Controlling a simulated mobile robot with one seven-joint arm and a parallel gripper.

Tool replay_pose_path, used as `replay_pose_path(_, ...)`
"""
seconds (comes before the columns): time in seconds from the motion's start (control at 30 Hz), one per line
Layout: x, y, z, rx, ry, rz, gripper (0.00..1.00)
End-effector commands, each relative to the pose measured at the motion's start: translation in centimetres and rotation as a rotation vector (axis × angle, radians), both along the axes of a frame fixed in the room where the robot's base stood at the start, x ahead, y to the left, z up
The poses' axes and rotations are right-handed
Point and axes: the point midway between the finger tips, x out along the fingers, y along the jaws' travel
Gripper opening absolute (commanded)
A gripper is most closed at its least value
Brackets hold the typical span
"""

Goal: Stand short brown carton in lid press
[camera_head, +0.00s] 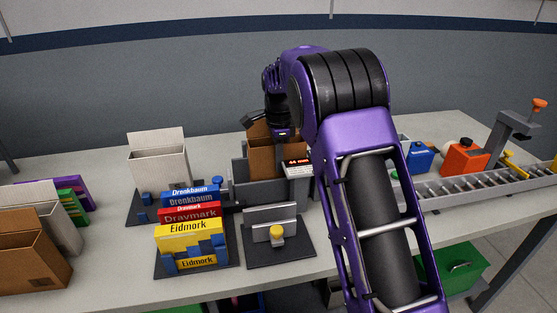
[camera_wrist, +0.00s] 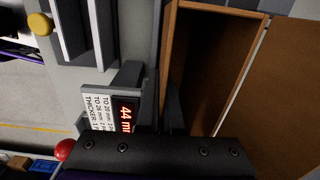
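A brown carton (camera_head: 262,155) stands upright, open at the top with a flap up, in the grey lid press (camera_head: 240,172) at the back middle of the table. In the wrist view the carton (camera_wrist: 262,75) shows its open mouth and a wide flap to the right. My gripper (camera_head: 283,135) is at the carton's rim. In the wrist view my gripper (camera_wrist: 166,100) has a dark finger just inside the mouth by the left wall; the fingers look closed together on that wall. The other finger is hard to make out. The carton's base is hidden by the press.
A 44 mm display (camera_head: 298,163) sits on the press's right side. Another brown carton (camera_head: 30,255) is far left; a roller conveyor (camera_head: 470,185) lies right.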

Motion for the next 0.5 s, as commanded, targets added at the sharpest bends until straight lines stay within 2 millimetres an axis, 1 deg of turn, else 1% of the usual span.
replay_pose_path(0.5,0.0,0.0,-2.2,0.0,0.0,0.0,0.0)
